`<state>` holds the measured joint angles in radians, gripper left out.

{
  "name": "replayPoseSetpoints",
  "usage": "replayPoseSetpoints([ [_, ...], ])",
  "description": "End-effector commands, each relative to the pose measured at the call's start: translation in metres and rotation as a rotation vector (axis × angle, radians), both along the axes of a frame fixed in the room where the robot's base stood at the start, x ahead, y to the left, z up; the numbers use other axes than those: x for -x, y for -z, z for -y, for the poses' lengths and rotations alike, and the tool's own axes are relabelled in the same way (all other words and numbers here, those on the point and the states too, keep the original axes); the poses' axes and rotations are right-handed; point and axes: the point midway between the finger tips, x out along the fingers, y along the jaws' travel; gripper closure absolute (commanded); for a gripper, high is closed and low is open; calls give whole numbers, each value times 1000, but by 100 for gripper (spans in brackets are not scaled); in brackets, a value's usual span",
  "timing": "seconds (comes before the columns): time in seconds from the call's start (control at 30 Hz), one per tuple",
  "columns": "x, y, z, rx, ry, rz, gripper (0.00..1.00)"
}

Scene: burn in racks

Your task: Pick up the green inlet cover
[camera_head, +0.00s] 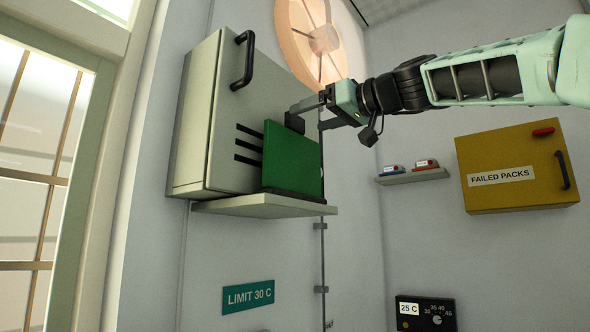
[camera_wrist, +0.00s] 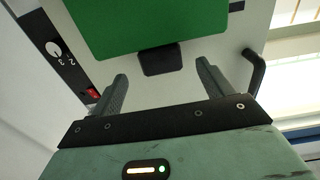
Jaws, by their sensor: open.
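The green inlet cover (camera_head: 290,160) is a flat green panel standing upright on the small shelf, in front of the dark slots of the grey cabinet (camera_head: 207,120). In the wrist view the cover (camera_wrist: 150,22) fills the top middle, and a black tab (camera_wrist: 161,60) sticks out from its edge. My gripper (camera_head: 307,116) is at the top edge of the cover, by the tab. In the wrist view my gripper (camera_wrist: 162,69) is open, with one finger on each side of the tab and a gap to both. Contact with the tab is not visible.
The pale shelf (camera_head: 250,206) sits below the cabinet, which has a black handle (camera_head: 243,60). A round fan (camera_head: 318,40) is behind my gripper. A yellow "FAILED PACKS" box (camera_head: 510,195) and a small shelf (camera_head: 412,177) with small items are at right. A window stands left.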

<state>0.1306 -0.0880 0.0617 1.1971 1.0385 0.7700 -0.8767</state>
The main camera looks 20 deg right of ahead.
Motion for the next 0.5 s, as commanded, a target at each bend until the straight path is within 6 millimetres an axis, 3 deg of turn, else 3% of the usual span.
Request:
replayPoseSetpoints([
  [0.5, -39, -12, -27, -1, -2, -3, 20],
])
